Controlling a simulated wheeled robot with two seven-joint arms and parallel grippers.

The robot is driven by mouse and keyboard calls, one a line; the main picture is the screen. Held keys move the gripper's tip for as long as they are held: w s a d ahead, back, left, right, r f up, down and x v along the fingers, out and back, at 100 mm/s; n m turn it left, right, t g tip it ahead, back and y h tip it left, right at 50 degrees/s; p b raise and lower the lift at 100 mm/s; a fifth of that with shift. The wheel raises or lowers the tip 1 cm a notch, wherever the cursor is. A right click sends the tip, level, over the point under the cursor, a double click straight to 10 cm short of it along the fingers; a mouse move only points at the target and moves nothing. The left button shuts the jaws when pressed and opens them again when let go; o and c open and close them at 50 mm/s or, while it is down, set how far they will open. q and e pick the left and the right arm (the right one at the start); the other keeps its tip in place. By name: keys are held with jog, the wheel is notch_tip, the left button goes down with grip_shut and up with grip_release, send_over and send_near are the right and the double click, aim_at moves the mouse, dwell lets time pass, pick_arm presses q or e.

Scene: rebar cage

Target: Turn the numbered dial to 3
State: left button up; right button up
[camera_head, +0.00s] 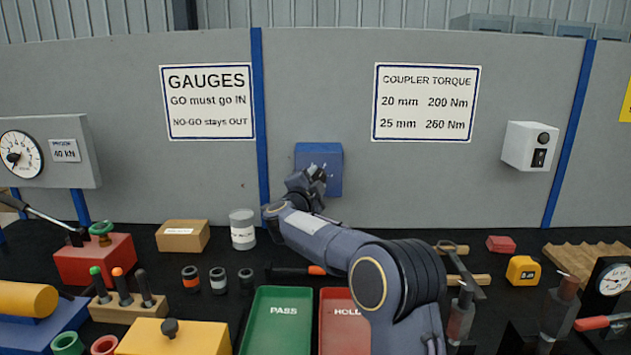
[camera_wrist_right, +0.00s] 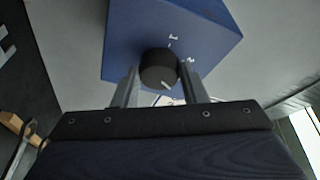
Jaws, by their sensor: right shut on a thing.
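The numbered dial is a black round knob (camera_wrist_right: 158,69) on a blue box (camera_head: 331,160) fixed to the grey wall panel. The box also shows in the right wrist view (camera_wrist_right: 125,40), where the numbers 1 and 2 are readable beside the knob. A white mark shows on the knob's lower edge; the number it faces is not clear. My right gripper (camera_wrist_right: 160,80) is shut on the knob, one finger on each side. In the head view my right gripper (camera_head: 316,176) covers the knob at the box's front. My left gripper is not in view.
Below the box, the black bench holds a green PASS tray (camera_head: 276,322), a red HOLD tray (camera_head: 343,330), a white can (camera_head: 242,230), a cardboard box (camera_head: 183,236) and several tools. A white switch box (camera_head: 530,146) is on the wall to the right. The wall around the blue box is clear.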

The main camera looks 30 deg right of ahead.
jog(key=o, duration=1)
jog(key=shift+c, duration=0.2)
jog(key=b+v, duration=0.1)
jog(key=v, duration=0.6)
jog(key=shift+s+a, duration=0.2)
jog(key=shift+a, duration=0.1)
jog(key=shift+f, duration=0.1)
